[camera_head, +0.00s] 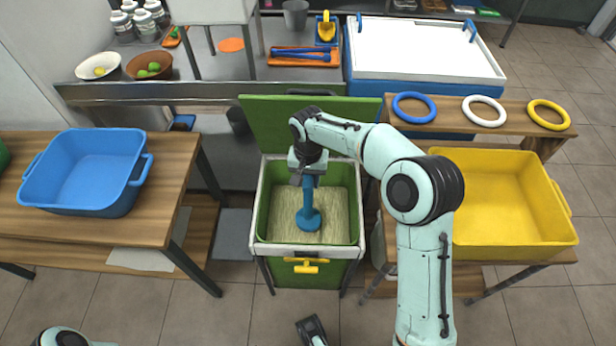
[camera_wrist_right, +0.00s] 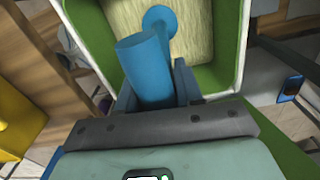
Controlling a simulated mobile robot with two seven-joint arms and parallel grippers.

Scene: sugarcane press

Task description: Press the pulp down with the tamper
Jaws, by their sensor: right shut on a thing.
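The blue tamper (camera_head: 308,214) stands roughly upright inside the green-lined press bin (camera_head: 256,215), its round foot over the pale fibrous pulp (camera_head: 338,222). The foot is on or just above the pulp; I cannot tell which. My right gripper (camera_head: 308,180) is shut on the tamper's handle from above. In the right wrist view, the tamper's thick handle (camera_wrist_right: 148,65) sits between the fingers of the gripper (camera_wrist_right: 153,92), with the foot beyond it over the pulp (camera_wrist_right: 205,25). A dark gripper, apparently my left one (camera_head: 312,331), shows at the bottom edge, away from the bin; its fingers are unclear.
The bin's green lid (camera_head: 262,120) stands open behind it. A blue tub (camera_head: 85,172) is on the left wooden table. A yellow tub (camera_head: 510,205) is on the right, with blue, white and yellow rings (camera_head: 484,110) on a shelf behind it. Floor shows in front.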

